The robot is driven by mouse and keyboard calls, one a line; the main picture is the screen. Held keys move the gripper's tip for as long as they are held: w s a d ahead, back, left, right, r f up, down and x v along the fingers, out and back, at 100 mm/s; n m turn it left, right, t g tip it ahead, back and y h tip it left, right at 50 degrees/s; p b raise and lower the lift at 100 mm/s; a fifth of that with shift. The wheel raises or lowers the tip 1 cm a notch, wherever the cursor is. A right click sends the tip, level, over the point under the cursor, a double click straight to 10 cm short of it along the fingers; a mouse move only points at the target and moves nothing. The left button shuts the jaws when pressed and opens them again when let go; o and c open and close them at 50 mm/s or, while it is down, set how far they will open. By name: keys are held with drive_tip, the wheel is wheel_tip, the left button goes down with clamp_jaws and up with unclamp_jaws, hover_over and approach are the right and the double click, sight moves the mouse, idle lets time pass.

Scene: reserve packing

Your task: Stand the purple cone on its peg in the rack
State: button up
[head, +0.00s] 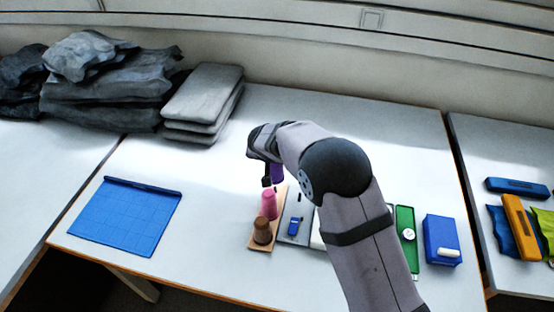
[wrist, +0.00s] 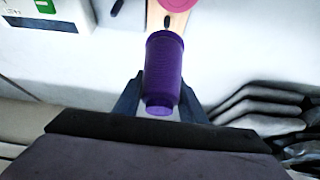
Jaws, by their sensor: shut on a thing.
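The purple cone (head: 278,173) is in my gripper (head: 269,178), over the far end of the wooden rack (head: 256,248). In the wrist view the cone (wrist: 163,70) sits between the two fingers, its narrow end nearer the camera. A bare dark peg (wrist: 167,20) on the rack (wrist: 180,18) shows just beyond the cone's wide end, so the cone is off that peg. A pink cone (head: 269,205) and a brown cone (head: 262,232) stand on the rack nearer the front. My wrist partly hides the purple cone in the head view.
A grey tray with a blue item (head: 293,227) lies right of the rack. Further right are a green tray (head: 404,222) and a blue box (head: 440,235). A blue mat (head: 125,217) lies left; grey folded stacks (head: 203,95) stand behind. The table between mat and rack is clear.

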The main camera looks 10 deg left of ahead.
drive_tip(key=shift+f+b, duration=0.75)
drive_tip(key=shift+f, duration=1.15)
drive_tip(key=shift+b, duration=1)
drive_tip(key=shift+f+b, duration=2)
drive_tip(key=shift+b, duration=0.9)
idle(1.5)
idle(0.4)
drive_tip(key=o, duration=1.2)
